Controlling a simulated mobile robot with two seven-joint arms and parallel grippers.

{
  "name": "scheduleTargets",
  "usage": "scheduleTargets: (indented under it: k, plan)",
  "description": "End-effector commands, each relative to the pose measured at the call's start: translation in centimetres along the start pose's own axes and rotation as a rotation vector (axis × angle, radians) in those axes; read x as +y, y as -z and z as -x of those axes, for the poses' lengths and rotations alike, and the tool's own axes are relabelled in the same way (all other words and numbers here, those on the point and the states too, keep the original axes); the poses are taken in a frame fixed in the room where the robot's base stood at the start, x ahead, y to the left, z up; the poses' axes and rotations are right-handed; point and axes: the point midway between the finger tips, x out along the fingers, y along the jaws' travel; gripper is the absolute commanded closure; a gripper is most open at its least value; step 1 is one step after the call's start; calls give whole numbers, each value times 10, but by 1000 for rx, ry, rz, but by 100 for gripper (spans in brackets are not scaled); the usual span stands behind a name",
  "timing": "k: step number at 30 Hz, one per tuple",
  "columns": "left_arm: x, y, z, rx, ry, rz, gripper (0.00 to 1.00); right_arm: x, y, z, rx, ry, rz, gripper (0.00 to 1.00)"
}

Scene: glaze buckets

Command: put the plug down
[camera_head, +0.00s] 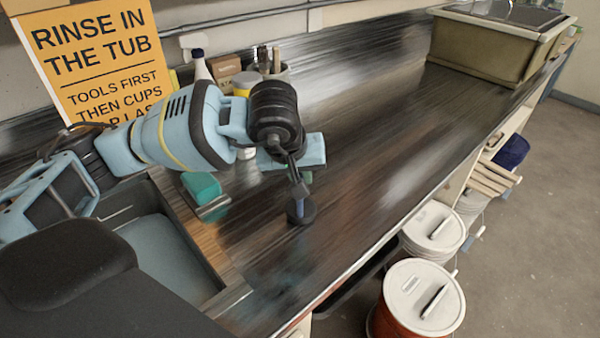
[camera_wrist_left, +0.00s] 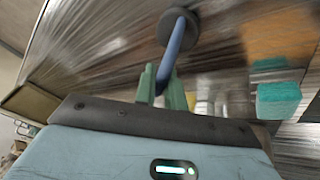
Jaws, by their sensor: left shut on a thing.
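The plug is a dark round disc with a blue stem. My right gripper is not in view.
A sink basin (camera_head: 168,252) lies at the lower left, with a teal sponge (camera_head: 202,186) beside it. A yellow sign (camera_head: 98,60), a bottle (camera_head: 201,68) and a tool pot stand at the back. A tub (camera_head: 485,48) is far right. Lidded buckets (camera_head: 424,297) stand below the front edge. The counter's middle is clear.

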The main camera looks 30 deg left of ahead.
Motion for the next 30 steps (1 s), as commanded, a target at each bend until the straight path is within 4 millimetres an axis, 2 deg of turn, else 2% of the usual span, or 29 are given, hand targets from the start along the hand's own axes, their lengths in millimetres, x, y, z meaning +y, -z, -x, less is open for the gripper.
scheduleTargets:
  k: [11, 12, 17, 25, 30]
  plan:
    - [-1, -2, -4, 0, -1, 1, 100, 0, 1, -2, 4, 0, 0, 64]
    - [-1, -2, -4, 0, -1, 1, 86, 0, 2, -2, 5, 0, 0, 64]
    - [-1, -1, -4, 1, -1, 1, 67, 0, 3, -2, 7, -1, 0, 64]
    - [0, -1, -3, 1, -1, 1, 67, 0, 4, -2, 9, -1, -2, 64]
    - [0, 1, 10, 4, -3, 1, 67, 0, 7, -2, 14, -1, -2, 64]
